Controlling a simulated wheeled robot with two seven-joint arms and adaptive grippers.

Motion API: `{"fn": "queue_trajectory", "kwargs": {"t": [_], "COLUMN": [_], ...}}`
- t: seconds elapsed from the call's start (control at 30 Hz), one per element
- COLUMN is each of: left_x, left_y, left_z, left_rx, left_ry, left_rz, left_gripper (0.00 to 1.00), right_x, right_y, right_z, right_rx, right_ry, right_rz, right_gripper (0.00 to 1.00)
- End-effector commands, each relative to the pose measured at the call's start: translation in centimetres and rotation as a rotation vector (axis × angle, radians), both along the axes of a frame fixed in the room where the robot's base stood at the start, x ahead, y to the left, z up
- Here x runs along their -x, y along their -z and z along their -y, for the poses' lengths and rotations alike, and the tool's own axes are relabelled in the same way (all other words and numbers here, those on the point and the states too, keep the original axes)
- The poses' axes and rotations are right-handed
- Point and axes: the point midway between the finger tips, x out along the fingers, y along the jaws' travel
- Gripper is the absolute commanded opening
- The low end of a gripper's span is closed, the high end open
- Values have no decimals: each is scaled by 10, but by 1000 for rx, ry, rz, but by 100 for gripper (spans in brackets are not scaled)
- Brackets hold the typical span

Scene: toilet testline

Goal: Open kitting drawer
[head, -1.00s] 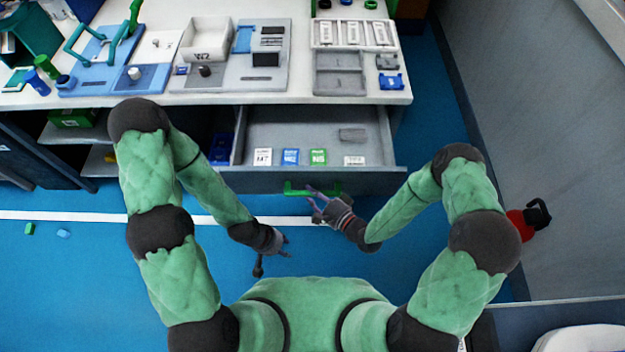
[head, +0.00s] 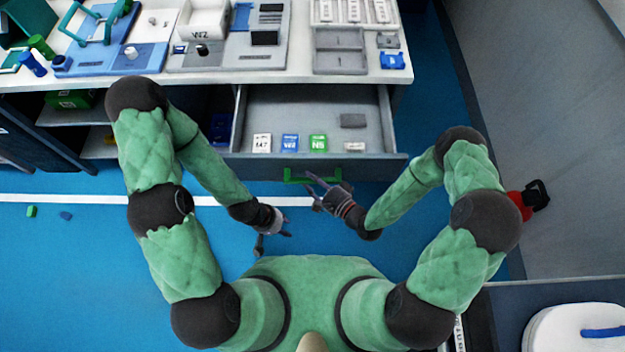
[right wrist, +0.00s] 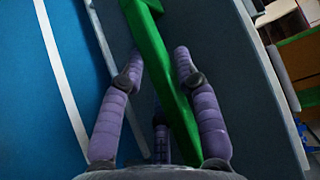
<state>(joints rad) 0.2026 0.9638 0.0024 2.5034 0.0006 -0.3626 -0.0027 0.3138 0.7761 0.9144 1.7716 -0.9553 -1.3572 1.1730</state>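The kitting drawer (head: 316,166) is pulled out from under the worktop, with its grey inside showing. Its green handle (head: 297,177) is on the front face. My right gripper (head: 315,189) is at the right part of the handle, its fingers apart. In the right wrist view the green handle (right wrist: 160,55) runs between the spread purple fingers (right wrist: 158,67), closer to the right finger; contact is unclear. My left gripper (head: 274,242) is open and empty, below and left of the handle, clear of the drawer.
Inside the drawer are several small labelled blocks, including a green one (head: 318,143), and a grey block (head: 353,121). The white worktop (head: 130,77) above holds trays and fixtures. A grey wall (head: 540,120) stands at right.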

Motion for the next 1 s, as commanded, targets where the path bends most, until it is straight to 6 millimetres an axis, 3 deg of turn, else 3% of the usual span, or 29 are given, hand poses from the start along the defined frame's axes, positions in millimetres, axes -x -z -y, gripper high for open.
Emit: {"fn": "queue_trajectory", "kwargs": {"t": [0.27,1.0], "left_x": [0,0], "left_y": [0,0], "left_z": [0,0], "left_rx": [0,0], "left_ry": [0,0], "left_rz": [0,0], "left_gripper": [40,40], "right_x": [9,75], "right_y": [-2,-15], "right_z": [11,78], "right_rx": [2,1], "right_ry": [4,3], "right_rz": [-1,-1], "right_gripper": [32,32]}}
